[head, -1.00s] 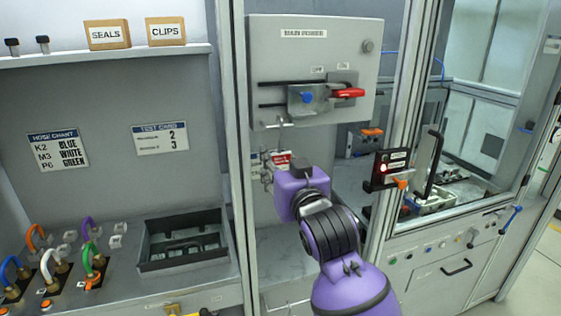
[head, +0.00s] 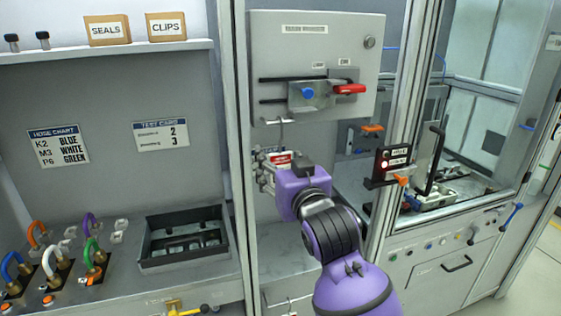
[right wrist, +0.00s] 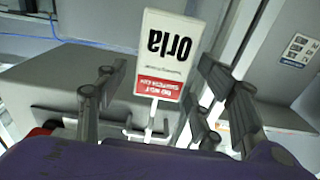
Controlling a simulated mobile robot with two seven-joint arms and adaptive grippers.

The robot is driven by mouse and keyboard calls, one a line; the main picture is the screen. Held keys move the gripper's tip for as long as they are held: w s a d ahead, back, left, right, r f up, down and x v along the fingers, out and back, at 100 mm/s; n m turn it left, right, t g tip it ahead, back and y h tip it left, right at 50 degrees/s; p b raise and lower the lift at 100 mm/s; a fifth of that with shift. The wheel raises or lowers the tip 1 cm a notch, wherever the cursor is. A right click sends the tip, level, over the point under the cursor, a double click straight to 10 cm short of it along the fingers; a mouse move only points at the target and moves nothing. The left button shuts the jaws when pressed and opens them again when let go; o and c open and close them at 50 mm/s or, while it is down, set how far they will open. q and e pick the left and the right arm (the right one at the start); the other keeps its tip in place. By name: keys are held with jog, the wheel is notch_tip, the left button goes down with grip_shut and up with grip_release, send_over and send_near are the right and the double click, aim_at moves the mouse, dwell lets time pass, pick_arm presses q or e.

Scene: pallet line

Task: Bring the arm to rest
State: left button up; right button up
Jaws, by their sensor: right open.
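My right arm's purple wrist shows in the head view, with its gripper (head: 266,170) beneath the grey power box (head: 290,55). A white and red tag (head: 279,158) hangs there from a hook under the box. In the right wrist view the tag (right wrist: 165,60) reads "Orla" upside down and appears between the two spread fingers of the open gripper (right wrist: 160,75). Clear gaps show on both sides of the tag, but its depth relative to the fingertips is hard to tell. My left gripper is not in view.
A frame post (head: 397,120) stands close right of my right arm. A dark tray (head: 185,238) and coloured hoses (head: 92,252) are on the left bench. The box has a red handle (head: 349,89).

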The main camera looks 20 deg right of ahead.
jog(key=s, duration=0.7)
jog(key=s+f+n+g+y, duration=0.1)
jog(key=s+f+g, duration=0.1)
jog(key=f, duration=1.3)
jog(key=s+f+g, duration=0.2)
jog(key=f, duration=1.4)
jog(key=s+d+f+m+g+h, duration=0.1)
jog(key=s+f+g, duration=0.4)
jog(key=s+f, duration=1.6)
jog(key=s+d, duration=0.1)
jog(key=s, duration=0.2)
jog(key=shift+s+d+f, duration=0.15)
jog(key=shift+s+f, duration=0.05)
jog(key=shift+f, duration=0.1)
